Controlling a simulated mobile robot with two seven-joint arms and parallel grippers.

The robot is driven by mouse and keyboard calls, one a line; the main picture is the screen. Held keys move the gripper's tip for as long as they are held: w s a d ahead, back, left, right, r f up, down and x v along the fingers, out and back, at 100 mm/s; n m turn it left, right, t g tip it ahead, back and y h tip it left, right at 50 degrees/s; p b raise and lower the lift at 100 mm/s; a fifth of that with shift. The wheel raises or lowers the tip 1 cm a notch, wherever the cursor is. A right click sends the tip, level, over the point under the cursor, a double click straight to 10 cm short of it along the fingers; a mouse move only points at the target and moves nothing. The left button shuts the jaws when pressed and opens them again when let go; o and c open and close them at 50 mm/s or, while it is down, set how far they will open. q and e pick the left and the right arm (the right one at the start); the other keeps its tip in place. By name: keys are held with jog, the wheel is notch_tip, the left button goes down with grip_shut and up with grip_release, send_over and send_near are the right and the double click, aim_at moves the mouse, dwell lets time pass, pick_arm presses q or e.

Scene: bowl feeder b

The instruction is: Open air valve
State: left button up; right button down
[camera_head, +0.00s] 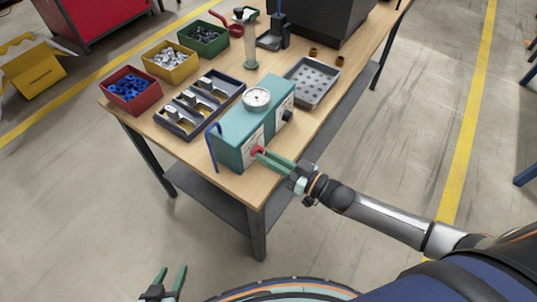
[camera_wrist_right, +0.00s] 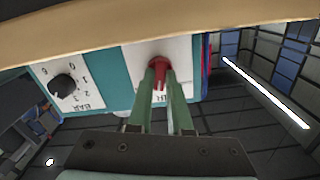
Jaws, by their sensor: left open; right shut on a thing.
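The teal valve box (camera_head: 236,140) stands on the wooden table, with a round gauge (camera_head: 256,98) on top. The red air valve handle (camera_head: 258,151) is on its front face, on a white label plate. It also shows in the right wrist view (camera_wrist_right: 157,66). My right gripper (camera_head: 266,157) is shut on the red handle, its green fingers on either side of it; they also show in the right wrist view. The fingers hide part of the handle. My left gripper (camera_head: 170,282) is open and empty, low at the bottom left, away from the table.
A black knob (camera_wrist_right: 63,86) with a numbered dial is on the same box face. A blue hose (camera_head: 211,148) hangs at the box's left end. A grey sorting tray (camera_head: 187,131), a perforated tray (camera_head: 312,92) and a red bin (camera_head: 150,96) stand nearby. Floor in front is clear.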

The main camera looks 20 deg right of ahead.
jog(key=m, duration=0.2)
jog(key=shift+m, duration=2)
jog(key=c, duration=0.8)
grip_release()
jog(key=shift+c, duration=0.2)
jog(key=v, duration=1.2)
jog(key=shift+s+d, duration=0.2)
